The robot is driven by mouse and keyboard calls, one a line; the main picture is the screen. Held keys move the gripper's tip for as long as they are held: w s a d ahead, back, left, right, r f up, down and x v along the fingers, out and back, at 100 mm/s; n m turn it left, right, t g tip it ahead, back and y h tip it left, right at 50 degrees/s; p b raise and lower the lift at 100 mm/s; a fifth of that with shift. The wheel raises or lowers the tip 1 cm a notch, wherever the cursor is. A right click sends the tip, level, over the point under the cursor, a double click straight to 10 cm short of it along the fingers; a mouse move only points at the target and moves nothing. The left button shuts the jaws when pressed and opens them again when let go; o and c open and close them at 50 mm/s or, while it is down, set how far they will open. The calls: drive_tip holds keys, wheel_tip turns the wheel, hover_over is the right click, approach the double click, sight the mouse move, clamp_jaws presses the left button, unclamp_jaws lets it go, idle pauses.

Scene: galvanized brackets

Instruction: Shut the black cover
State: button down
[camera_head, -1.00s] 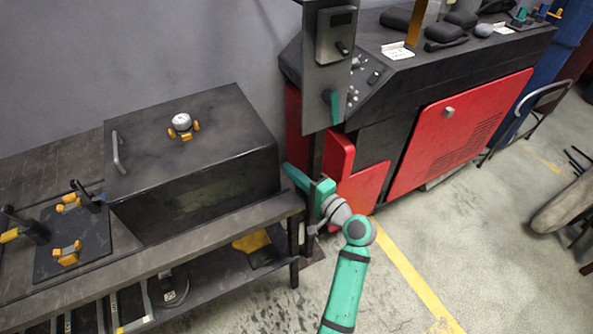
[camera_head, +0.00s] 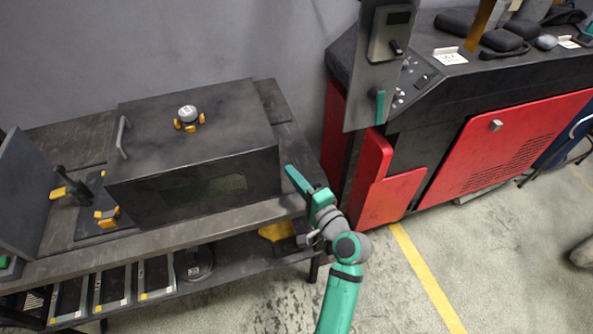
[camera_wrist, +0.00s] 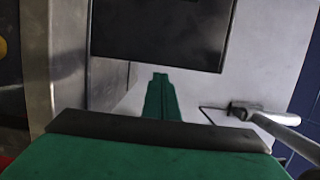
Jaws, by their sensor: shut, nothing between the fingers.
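A black box-shaped cover (camera_head: 225,104) with a dark window in its front sits on the bench, a bar handle (camera_head: 122,138) at its left. Its underside and any gap there do not show. A separate dark panel (camera_head: 22,195) stands tilted at the left edge; I cannot tell which of the two is the task's cover. My gripper (camera_head: 293,176) is shut and empty just right of the box, apparently apart from it. In the wrist view my gripper (camera_wrist: 161,80) points toward a dark panel (camera_wrist: 160,35), with a metal bar (camera_wrist: 285,130) at lower right.
A round gauge-like object with yellow feet (camera_head: 188,118) rests on the box. Yellow clamps (camera_head: 106,217) lie left of it on the bench (camera_head: 190,235). A hanging control panel (camera_head: 378,75) and a red and black machine (camera_head: 520,140) stand right. The floor in front is clear.

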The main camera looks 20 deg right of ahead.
drive_tip(key=a, duration=1)
drive_tip(key=w+a, duration=0.1)
drive_tip(key=a, duration=2)
drive_tip(key=shift+w+a, duration=0.1)
drive_tip(key=shift+w, duration=0.15)
drive_tip(key=shift+s+a, duration=0.1)
drive_tip(key=shift+a, duration=0.65)
drive_tip(key=shift+a, duration=0.2)
drive_tip(key=d, duration=0.4)
drive_tip(key=shift+d, duration=0.25)
approach(185, 195)
drive_tip(key=v, duration=0.3)
drive_tip(key=shift+d+r, duration=0.1)
drive_tip(key=shift+d, duration=0.1)
drive_tip(key=shift+w, duration=0.3)
